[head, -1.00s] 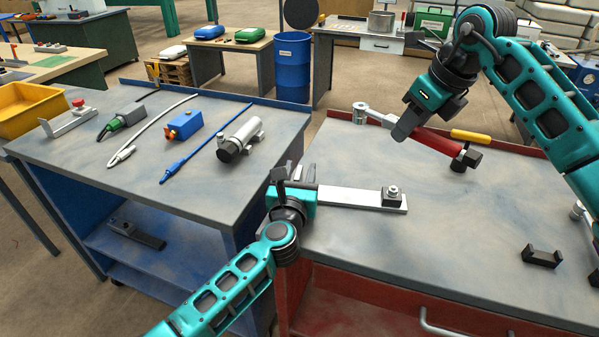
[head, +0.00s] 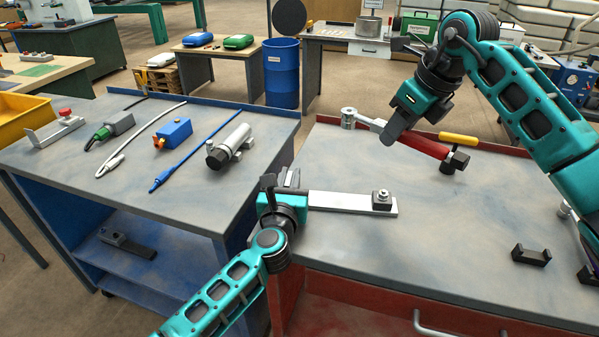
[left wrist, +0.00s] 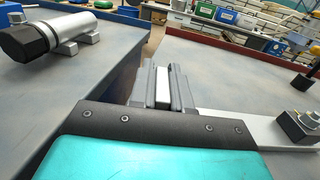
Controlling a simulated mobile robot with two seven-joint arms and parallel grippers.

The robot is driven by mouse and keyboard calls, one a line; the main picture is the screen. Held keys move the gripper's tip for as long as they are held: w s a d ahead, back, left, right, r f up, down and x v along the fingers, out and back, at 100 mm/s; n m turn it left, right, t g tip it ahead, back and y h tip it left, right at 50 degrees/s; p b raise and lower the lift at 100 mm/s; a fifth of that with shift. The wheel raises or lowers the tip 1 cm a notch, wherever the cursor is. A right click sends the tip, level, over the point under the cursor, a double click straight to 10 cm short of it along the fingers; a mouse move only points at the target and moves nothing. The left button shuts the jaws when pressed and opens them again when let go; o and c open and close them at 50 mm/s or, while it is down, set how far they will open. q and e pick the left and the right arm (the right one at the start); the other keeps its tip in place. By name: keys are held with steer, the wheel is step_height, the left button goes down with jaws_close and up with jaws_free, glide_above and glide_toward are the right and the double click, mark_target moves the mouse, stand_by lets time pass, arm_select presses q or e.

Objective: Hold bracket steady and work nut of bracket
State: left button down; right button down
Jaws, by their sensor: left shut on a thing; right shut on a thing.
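The bracket (head: 340,201) is a flat silver bar over the red bench, with a black block and a nut (head: 382,194) at its right end. My left gripper (head: 283,180) is shut on the bracket's left end. In the left wrist view its fingers (left wrist: 164,88) have pale metal between them, the bar (left wrist: 262,133) runs off to the right, and the nut (left wrist: 299,119) stands at the right edge. My right gripper (head: 391,133) is shut on a red-handled tool (head: 427,148) with a silver round head (head: 348,115), apart from the nut. The gripper hides part of its shaft.
A yellow-handled tool (head: 458,139) with a black head shows beside the red handle. A black U-shaped block (head: 531,255) lies at the right. A blue bench (head: 120,190) on the left holds a silver cylinder (head: 230,147), a blue box (head: 173,133) and cables. The red bench's front middle is clear.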

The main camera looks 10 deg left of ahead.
steer(key=s+d+f+n, duration=0.2)
steer(key=s+d+f, duration=0.25)
steer(key=d, duration=0.55)
steer(key=shift+y, duration=0.4)
steer(key=shift+s+f, duration=0.2)
steer(key=shift+f, duration=1.05)
steer(key=shift+s+f, duration=0.15)
steer(key=shift+f, duration=1.05)
steer(key=shift+f, duration=1.25)
steer(key=shift+s+a+m, duration=0.1)
steer(key=shift+s+m, duration=0.1)
steer(key=shift+m, duration=0.1)
